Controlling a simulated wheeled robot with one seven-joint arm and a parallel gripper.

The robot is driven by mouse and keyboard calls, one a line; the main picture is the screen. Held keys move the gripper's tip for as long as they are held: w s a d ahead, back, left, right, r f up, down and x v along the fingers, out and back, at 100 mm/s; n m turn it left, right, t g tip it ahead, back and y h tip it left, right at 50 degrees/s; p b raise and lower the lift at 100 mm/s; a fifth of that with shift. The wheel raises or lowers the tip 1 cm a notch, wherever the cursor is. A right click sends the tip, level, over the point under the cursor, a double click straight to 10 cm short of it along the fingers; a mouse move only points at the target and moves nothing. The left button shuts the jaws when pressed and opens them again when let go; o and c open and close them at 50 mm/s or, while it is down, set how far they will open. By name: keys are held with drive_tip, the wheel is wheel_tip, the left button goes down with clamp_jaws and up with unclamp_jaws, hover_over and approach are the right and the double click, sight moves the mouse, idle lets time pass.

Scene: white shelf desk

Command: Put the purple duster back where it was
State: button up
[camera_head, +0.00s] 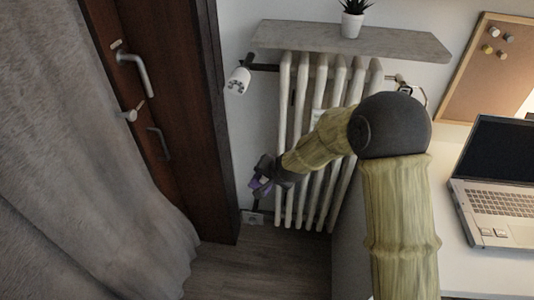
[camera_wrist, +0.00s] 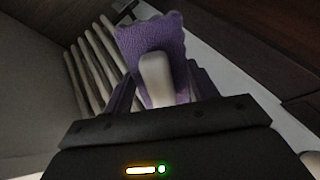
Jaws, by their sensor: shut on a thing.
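The purple duster (camera_head: 258,184) is at the end of my arm in the head view, in front of the left side of the radiator and above the floor. In the wrist view the purple duster (camera_wrist: 174,38) rises between the fingers, with a pale rounded part in front of its purple fabric. My gripper (camera_head: 268,172) is shut on it; the gripper also shows in the wrist view (camera_wrist: 165,92). Part of the duster is hidden by the fingers.
A white radiator (camera_head: 287,150) stands on the wall under a grey shelf (camera_head: 390,45) with a potted plant (camera_head: 352,18). A brown door (camera_head: 180,90) and grey curtain (camera_head: 85,170) are left. A desk with a laptop (camera_head: 495,185) is right. Floor (camera_head: 250,270) is clear below.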

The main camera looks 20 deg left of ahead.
drive_tip(key=s+d+r+n+g+h+p, duration=0.1)
drive_tip(key=s+d+r+g+h+p, duration=0.1)
drive_tip(key=d+p, duration=0.4)
drive_tip(key=s+d+r+n+g+h+p, duration=0.2)
drive_tip(key=s+d+r+g+h+p, duration=0.1)
drive_tip(key=s+d+r+p, duration=0.2)
drive_tip(key=s+d+p, duration=0.1)
drive_tip(key=s+p, duration=0.1)
drive_tip(key=p, duration=0.1)
drive_tip(key=shift+s+d+r+n+h+p, duration=0.25)
drive_tip(key=shift+n+h+p, duration=0.05)
drive_tip(key=shift+h+p, duration=0.1)
drive_tip(key=shift+w+d, duration=0.1)
